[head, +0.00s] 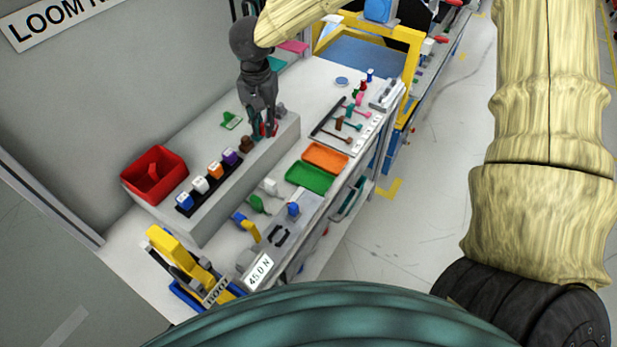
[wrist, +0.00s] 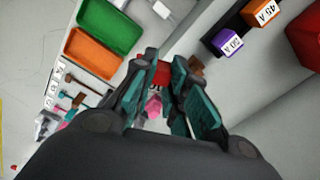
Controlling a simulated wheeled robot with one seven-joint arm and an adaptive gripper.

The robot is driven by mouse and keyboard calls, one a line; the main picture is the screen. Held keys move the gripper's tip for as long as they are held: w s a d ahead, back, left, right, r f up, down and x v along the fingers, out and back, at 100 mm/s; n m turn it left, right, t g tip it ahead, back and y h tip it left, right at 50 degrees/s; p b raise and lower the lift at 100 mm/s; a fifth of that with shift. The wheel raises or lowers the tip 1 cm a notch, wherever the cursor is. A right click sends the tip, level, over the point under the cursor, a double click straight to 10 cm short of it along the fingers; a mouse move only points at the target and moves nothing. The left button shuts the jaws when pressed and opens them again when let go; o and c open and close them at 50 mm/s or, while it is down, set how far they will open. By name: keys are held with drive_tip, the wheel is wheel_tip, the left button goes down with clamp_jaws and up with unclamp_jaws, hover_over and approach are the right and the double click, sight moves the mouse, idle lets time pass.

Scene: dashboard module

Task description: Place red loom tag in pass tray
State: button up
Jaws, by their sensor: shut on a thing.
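My gripper (head: 262,112) points down over the raised grey ledge at the back of the bench, its fingers closed around a red tag (head: 268,129). In the wrist view the red tag (wrist: 162,73) shows between the fingertips (wrist: 160,88), partly hidden by them. I cannot tell whether it touches the ledge. A green tray (head: 309,177) and an orange tray (head: 326,157) lie side by side on the bench, right of and nearer than my gripper. Both look empty. The wrist view also shows the green tray (wrist: 108,25) and the orange tray (wrist: 92,54). No pass label is readable.
A dark rack (head: 208,190) of coloured blocks and a red bin (head: 140,169) stand left of my gripper. A small brown block (head: 246,144) is close beside it. Coloured tools (head: 348,124) lie beyond the orange tray. White and green connectors (head: 258,205) lie left of the green tray.

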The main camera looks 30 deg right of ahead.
drive_tip(key=s+d+f+m+b, duration=0.1)
drive_tip(key=s+d+f+m, duration=0.25)
drive_tip(key=s+m, duration=0.4)
drive_tip(key=s+d+f+m+b, duration=0.1)
drive_tip(key=s+d+f+m, duration=0.1)
drive_tip(key=s+f+m, duration=0.45)
drive_tip(key=s+d+f+m+b, duration=0.1)
drive_tip(key=s+d+f+m, duration=0.2)
drive_tip(key=s+m, duration=0.55)
drive_tip(key=p, duration=0.8)
hover_over(308, 179)
drive_tip(key=shift+f, duration=0.55)
drive_tip(key=shift+f+p, duration=0.35)
drive_tip(key=shift+f, duration=1.4)
drive_tip(key=shift+f, duration=0.15)
drive_tip(key=o, duration=0.7)
drive_tip(key=shift+r, duration=0.25)
